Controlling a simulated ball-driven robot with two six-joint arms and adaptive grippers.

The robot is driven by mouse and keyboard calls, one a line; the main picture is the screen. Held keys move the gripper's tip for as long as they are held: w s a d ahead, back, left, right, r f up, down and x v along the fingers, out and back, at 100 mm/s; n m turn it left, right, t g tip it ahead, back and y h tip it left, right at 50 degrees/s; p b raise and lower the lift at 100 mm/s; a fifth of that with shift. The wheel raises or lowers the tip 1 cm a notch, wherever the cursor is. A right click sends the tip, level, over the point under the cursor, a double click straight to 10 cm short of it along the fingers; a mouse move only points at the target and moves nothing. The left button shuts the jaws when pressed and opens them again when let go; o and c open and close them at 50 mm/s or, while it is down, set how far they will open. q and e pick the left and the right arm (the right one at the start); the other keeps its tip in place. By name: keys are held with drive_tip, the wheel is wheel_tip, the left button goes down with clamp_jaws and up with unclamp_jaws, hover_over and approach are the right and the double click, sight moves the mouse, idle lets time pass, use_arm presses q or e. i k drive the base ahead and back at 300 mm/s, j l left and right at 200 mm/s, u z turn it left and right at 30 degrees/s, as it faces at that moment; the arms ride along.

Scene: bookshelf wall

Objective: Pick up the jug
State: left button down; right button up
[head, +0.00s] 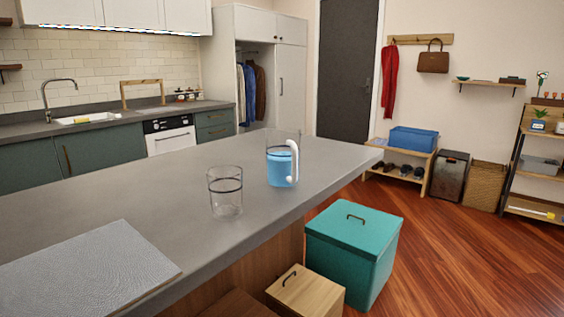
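A clear jug (281,170) with a white handle stands upright on the grey counter (180,205), near its right edge. It holds blue liquid in its lower part, and the handle is on its right side. A clear empty-looking glass (225,193) with a dark band stands in front of it and to its left, apart from it. Neither of my grippers shows in the head view.
A grey textured board or mat (85,270) lies at the counter's front left. A teal lidded box (353,245) and a wooden box (306,291) stand beside the counter's right edge. The counter around the jug is clear except for the glass.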

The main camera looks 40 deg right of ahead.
sight(283, 143)
drive_tip(key=l+u, duration=0.15)
drive_tip(key=l, duration=0.35)
drive_tip(key=l+u, duration=0.1)
drive_tip(key=l, duration=0.4)
drive_tip(key=k+l+u, duration=0.15)
drive_tip(key=l, duration=0.35)
drive_tip(key=l+u, duration=0.15)
drive_tip(key=l, duration=0.35)
drive_tip(key=k+l+u, duration=0.1)
drive_tip(key=l, duration=0.35)
drive_tip(key=k, duration=0.1)
